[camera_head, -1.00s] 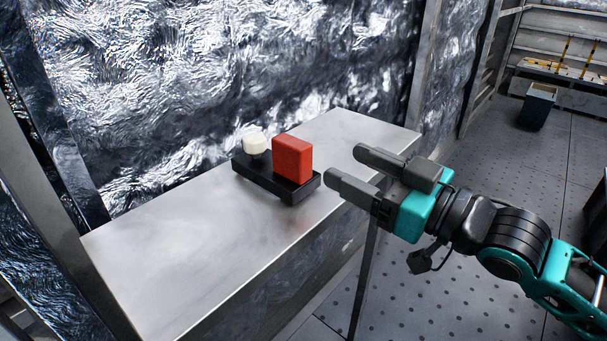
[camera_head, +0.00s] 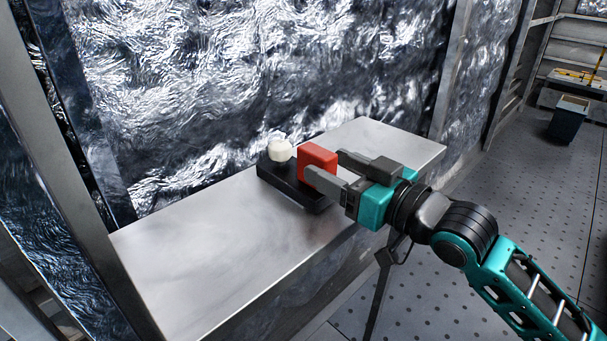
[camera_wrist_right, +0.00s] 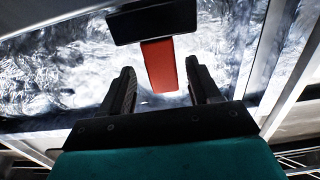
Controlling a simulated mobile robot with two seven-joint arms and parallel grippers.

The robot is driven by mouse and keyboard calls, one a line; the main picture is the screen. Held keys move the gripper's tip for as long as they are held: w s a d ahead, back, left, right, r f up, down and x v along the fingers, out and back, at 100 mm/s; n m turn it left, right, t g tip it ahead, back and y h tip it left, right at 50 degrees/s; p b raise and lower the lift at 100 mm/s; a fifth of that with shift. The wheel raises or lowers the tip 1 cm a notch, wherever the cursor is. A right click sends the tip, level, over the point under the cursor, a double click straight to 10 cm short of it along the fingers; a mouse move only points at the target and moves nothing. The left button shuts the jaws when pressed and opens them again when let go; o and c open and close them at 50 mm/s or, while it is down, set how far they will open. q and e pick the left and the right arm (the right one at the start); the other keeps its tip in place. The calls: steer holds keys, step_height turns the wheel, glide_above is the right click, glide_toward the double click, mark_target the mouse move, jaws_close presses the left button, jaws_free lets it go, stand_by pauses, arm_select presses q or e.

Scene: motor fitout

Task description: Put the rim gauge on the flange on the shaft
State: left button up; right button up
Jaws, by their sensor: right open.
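A red block (camera_head: 317,154) stands upright in a black stand (camera_head: 275,180) on the metal bench. A small white rounded piece (camera_head: 279,149) sits on the same stand, left of the block. I cannot tell from looks alone which is the rim gauge. My right gripper (camera_head: 325,163) is open, its fingers on either side of the red block. In the right wrist view the block (camera_wrist_right: 160,62) shows between the two spread fingers, with a gap on each side. The flange and shaft are not recognisable in view. My left gripper is out of view.
The metal bench (camera_head: 205,240) is bare to the left of the stand. A crinkled silvery wall (camera_head: 250,70) rises close behind it. A dark bin (camera_head: 568,118) stands on the floor at the far right, near shelving.

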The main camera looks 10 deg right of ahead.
mark_target(314, 160)
steer(key=x, duration=0.4)
steer(key=shift+a+f, duration=0.15)
steer(key=shift+a, duration=0.1)
steer(key=shift+c, duration=0.3)
jaws_close()
steer(key=shift+r, duration=0.25)
